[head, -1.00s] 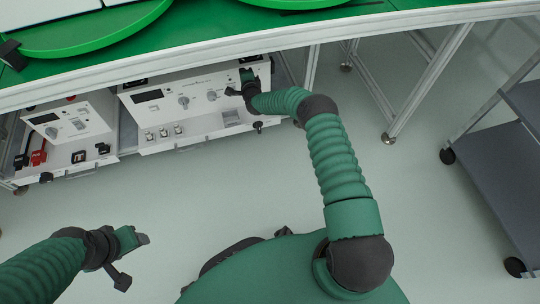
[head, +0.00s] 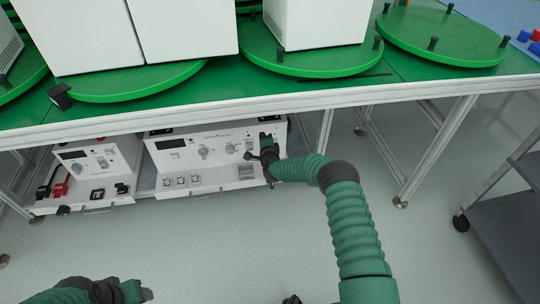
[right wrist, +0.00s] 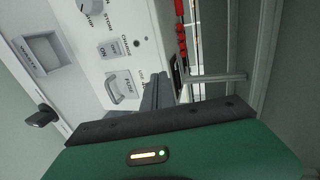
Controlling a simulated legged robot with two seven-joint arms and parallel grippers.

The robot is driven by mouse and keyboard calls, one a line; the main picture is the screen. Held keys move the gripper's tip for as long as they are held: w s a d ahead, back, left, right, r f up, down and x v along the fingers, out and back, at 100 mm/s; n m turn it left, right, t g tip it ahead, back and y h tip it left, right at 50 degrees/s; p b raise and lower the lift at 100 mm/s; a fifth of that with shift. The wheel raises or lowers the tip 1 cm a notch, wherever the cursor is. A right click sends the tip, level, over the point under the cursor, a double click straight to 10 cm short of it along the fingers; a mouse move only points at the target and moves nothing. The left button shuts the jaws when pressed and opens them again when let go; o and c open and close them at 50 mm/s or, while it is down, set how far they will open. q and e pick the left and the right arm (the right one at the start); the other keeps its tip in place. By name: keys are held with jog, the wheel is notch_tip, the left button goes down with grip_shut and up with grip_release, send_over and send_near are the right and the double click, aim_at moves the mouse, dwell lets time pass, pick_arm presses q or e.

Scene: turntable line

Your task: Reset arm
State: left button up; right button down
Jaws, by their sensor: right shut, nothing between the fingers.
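My right arm (head: 350,220) reaches forward to the larger white control unit (head: 215,155) under the table. My right gripper (head: 268,148) is near that unit's right end; whether it touches the panel I cannot tell. In the right wrist view its dark jaw (right wrist: 157,92) is shut and empty, in front of a white panel with a knob, switches and a fuse holder (right wrist: 122,87). My left gripper (head: 140,292) is low at the left of the head view, over the floor and away from the units. Whether it is open or shut I cannot tell.
The table (head: 300,95) overhangs the units. It carries green turntables (head: 445,40) and white boxes (head: 185,28). A smaller white control unit (head: 90,170) stands at the left. Table legs (head: 437,150) and a grey cart (head: 505,225) are at the right. The floor between is clear.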

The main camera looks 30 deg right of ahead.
jog(key=s+a+r+n+g+y+p, duration=0.25)
jog(key=s+a+r+n, duration=0.25)
jog(key=s+a+n, duration=0.3)
jog(key=s+a+r+n+g+y+p, duration=0.1)
jog(key=s+a+r+n+g+y, duration=0.3)
jog(key=s+a, duration=0.45)
jog(key=s+d+r+n+g+h, duration=0.1)
jog(key=s+r+n+g, duration=0.3)
jog(key=s, duration=1)
jog(key=s+d+r+n+g+h, duration=0.1)
jog(key=s+r+n+h, duration=0.3)
jog(key=s, duration=1)
notch_tip(320, 180, up, 34)
jog(key=n+y+p, duration=0.1)
jog(key=y+p, duration=0.1)
jog(key=p, duration=3.4)
jog(key=shift+r, duration=0.15)
jog(key=shift+d+y, duration=0.15)
jog(key=shift+y, duration=0.1)
